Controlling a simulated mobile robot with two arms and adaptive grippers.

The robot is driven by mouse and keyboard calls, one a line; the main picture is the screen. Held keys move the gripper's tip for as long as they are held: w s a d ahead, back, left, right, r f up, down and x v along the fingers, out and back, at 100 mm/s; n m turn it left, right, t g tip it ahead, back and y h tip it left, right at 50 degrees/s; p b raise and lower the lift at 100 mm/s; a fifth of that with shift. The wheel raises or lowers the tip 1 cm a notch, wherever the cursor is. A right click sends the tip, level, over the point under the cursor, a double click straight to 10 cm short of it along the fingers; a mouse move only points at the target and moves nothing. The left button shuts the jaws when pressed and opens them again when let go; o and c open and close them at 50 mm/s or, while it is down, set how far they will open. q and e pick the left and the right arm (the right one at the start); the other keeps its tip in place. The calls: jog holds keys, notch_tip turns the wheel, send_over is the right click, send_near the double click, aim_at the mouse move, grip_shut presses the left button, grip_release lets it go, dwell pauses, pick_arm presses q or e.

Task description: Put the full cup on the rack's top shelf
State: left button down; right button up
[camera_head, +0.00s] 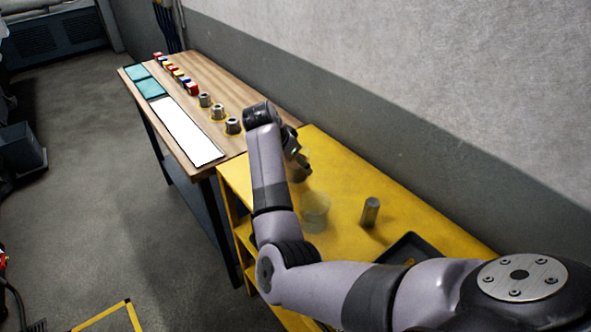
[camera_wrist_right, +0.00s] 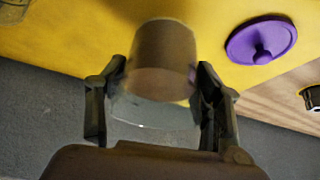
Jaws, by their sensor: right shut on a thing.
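My right gripper (camera_wrist_right: 160,95) is shut on a clear cup (camera_wrist_right: 163,62) with brownish contents showing inside. In the head view this gripper (camera_head: 301,158) is over the far end of the yellow rack's top (camera_head: 335,165), and the held cup is faint and partly hidden there. I cannot tell whether the cup touches the surface. A second clear cup (camera_head: 316,210) stands on the yellow top, nearer to me; a clear cup also shows at the wrist view's top left corner (camera_wrist_right: 13,10). My left gripper is out of view.
A purple knobbed lid (camera_wrist_right: 262,42) lies on the yellow top. A metal cylinder (camera_head: 370,212) and a dark tray (camera_head: 398,246) are nearer me. The adjoining wooden table (camera_head: 185,88) holds metal parts (camera_head: 218,112), coloured blocks (camera_head: 175,73) and a white sheet (camera_head: 187,133). A wall runs behind.

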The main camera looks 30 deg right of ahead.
aim_at(295, 172)
notch_tip(295, 172, down, 3)
jog(key=shift+r, duration=0.15)
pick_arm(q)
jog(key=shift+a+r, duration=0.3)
pick_arm(e)
jog(key=shift+f, duration=0.4)
jog(key=shift+f, duration=0.1)
jog(key=o, duration=1.1)
jog(key=shift+o, duration=0.2)
